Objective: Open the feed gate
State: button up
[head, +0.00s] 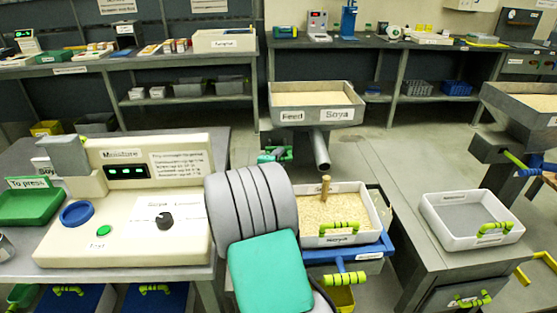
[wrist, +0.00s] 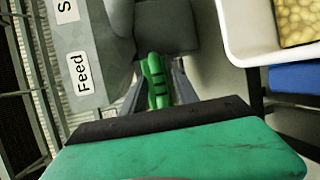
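The feed hopper (head: 313,112), labelled Feed and Soya, stands in the middle of the head view with a grey spout below it. In the wrist view, part of its grey side (wrist: 88,75) shows at the left. A bright green ribbed handle (wrist: 156,72), apparently of the feed gate, sticks out below a grey block. My gripper (wrist: 160,88) is at this handle, with one grey finger on each side and narrow gaps between. It looks open; contact cannot be made out. In the head view my gripper (head: 274,156) is small and mostly hidden behind my arm.
A white tray of soya (head: 345,217) sits on a blue stand right of my arm; its corner shows in the wrist view. The Moisture machine (head: 125,200) stands at the left. A bench with an empty white tray (head: 470,215) is at the right.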

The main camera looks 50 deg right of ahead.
jog(key=shift+a, duration=0.1)
jog(key=v, duration=0.7)
jog(key=shift+s+a, duration=0.2)
jog(key=shift+a, duration=0.05)
jog(key=shift+s+r, duration=0.1)
